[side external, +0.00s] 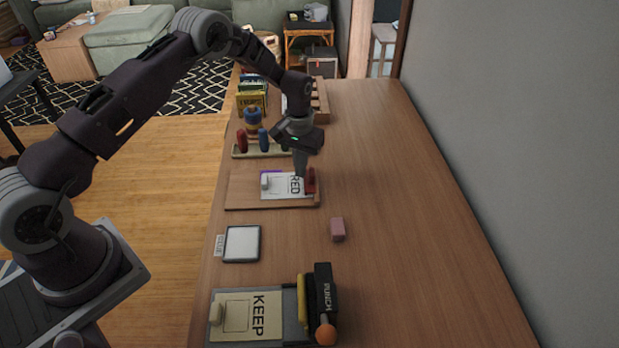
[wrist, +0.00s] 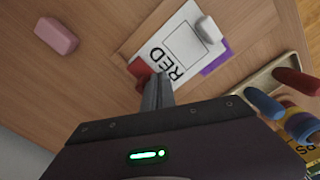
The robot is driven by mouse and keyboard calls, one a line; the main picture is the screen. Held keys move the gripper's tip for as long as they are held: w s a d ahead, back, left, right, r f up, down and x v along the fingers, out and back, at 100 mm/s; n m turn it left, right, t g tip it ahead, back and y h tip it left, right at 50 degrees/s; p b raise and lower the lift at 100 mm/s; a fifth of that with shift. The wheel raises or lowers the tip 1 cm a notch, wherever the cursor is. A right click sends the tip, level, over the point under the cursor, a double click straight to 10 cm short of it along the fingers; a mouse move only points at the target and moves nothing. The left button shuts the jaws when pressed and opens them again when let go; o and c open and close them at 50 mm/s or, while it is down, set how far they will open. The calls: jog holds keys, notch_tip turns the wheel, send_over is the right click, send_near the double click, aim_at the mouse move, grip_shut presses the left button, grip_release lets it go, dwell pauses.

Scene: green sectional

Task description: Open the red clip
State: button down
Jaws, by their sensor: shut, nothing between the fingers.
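The red clip (side external: 311,181) sits at the right edge of a wooden board (side external: 242,190), on the end of a white sheet marked RED (side external: 283,187). In the wrist view the red clip (wrist: 139,70) is partly hidden behind my fingers. A white clip (side external: 265,181) is at the sheet's other end, over a purple piece (wrist: 216,62). My gripper (side external: 301,174) points down beside the red clip, its fingers shut together and empty. In the wrist view the fingertips (wrist: 158,82) are close to the clip; I cannot tell whether they touch it.
A pink block (side external: 337,229) lies in front of the board. A white pad (side external: 242,243) and a KEEP board with a black punch (side external: 323,290) are nearer. A tray (side external: 262,153) with red and blue pegs stands behind. The table's right side is clear up to the wall.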

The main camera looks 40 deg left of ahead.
aim_at(302, 184)
jog(key=shift+w+d, duration=0.7)
jog(key=shift+s+a, duration=0.1)
jog(key=shift+s+a+r, duration=0.5)
jog(key=shift+s, duration=0.05)
notch_tip(302, 184, up, 6)
dwell(0.4)
